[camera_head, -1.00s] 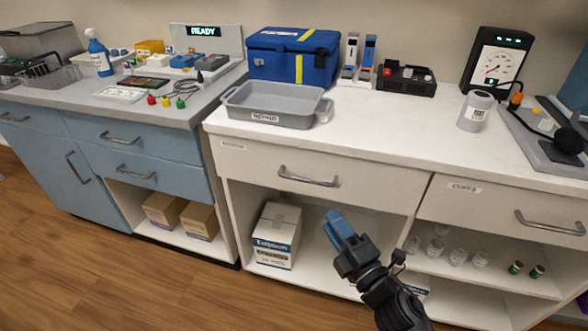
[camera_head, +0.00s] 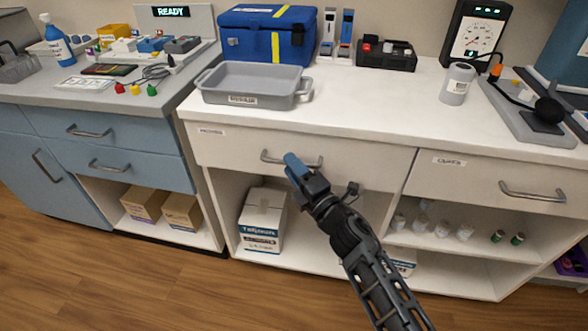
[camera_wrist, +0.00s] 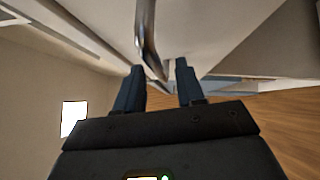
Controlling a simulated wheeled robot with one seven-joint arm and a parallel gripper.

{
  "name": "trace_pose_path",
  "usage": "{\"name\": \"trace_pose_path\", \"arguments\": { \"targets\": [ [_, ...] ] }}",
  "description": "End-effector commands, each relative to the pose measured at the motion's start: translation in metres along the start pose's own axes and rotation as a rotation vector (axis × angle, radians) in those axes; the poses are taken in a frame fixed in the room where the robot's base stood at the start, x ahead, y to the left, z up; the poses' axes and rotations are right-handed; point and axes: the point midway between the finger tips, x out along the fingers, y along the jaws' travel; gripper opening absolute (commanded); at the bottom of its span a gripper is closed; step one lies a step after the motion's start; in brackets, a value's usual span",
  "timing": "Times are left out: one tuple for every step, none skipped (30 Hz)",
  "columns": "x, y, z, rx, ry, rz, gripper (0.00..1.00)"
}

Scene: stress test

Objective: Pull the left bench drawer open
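The left bench drawer (camera_head: 235,146) is the white front below the worktop on the left half of the white bench. It looks shut and flush with the bench. Its metal bar handle (camera_head: 272,159) is partly hidden behind my gripper (camera_head: 291,160) in the head view. In the wrist view the handle (camera_wrist: 147,38) comes down from the top and its lower end lies between the two fingertips. My gripper (camera_wrist: 160,78) has its dark blue fingers apart, with a gap around the bar. I cannot tell whether either finger touches it.
A grey tray (camera_head: 210,85) stands on the worktop above the drawer. The right drawer (camera_head: 460,178) has a similar handle. Below are open shelves with a white box (camera_head: 260,222) and several small jars. Blue drawers (camera_head: 120,165) adjoin at left. The wood floor in front is clear.

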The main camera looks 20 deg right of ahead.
Motion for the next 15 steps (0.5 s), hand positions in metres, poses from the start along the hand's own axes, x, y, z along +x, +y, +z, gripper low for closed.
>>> {"name": "trace_pose_path", "arguments": {
  "targets": [
    [-0.0001,-0.0001,-0.0001,0.000,0.000,0.000,0.38],
    [-0.0001,0.0000,-0.0001,0.000,0.000,0.000,0.38],
    [-0.0002,0.0000,-0.0001,0.000,0.000,0.000,0.38],
    [-0.0002,0.0000,-0.0001,0.000,0.000,0.000,0.38],
    [-0.0003,0.0000,0.0000,0.000,0.000,0.000,0.35],
    [-0.0003,0.0000,0.0000,0.000,0.000,0.000,0.31],
    [-0.0004,0.0000,0.0000,0.000,0.000,0.000,0.28],
    [-0.0004,0.0000,0.0000,0.000,0.000,0.000,0.26],
    [-0.0004,0.0000,0.0000,0.000,0.000,0.000,0.22],
    [-0.0004,0.0000,0.0001,0.000,0.000,0.000,0.19],
    [-0.0005,0.0000,0.0001,0.000,0.000,0.000,0.16],
    [-0.0005,-0.0001,0.0001,0.000,0.000,0.000,0.12],
    [-0.0005,-0.0001,0.0001,0.000,0.000,0.000,0.09],
    [-0.0005,-0.0001,0.0001,0.000,0.000,0.000,0.07],
    [-0.0006,-0.0001,0.0001,0.000,0.000,0.000,0.03]
  ]
}}
